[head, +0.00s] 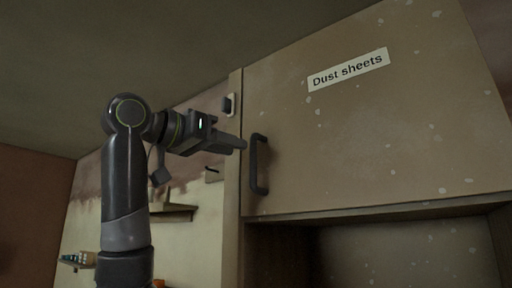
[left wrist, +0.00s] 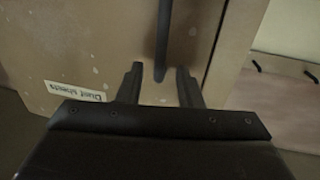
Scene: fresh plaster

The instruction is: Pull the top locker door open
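The top locker door (head: 370,130) is beige, speckled with pale spots, labelled "Dust sheets" (head: 348,69), and looks shut. Its dark vertical bar handle (head: 259,164) is at the door's left edge. My left gripper (head: 243,144) points at the handle from the left, close to its upper part. In the left wrist view the fingers (left wrist: 160,80) are apart with nothing between their tips, and the handle (left wrist: 164,40) lies just beyond them, roughly in line with the gap. The door (left wrist: 90,50) fills the left of that view. My right gripper is not in view.
Below the door is an open dark compartment (head: 370,250). The cabinet's side edge (head: 232,180) stands close to my left gripper. A wall shelf (head: 172,212) and a small dark hook (head: 212,169) are behind my left arm.

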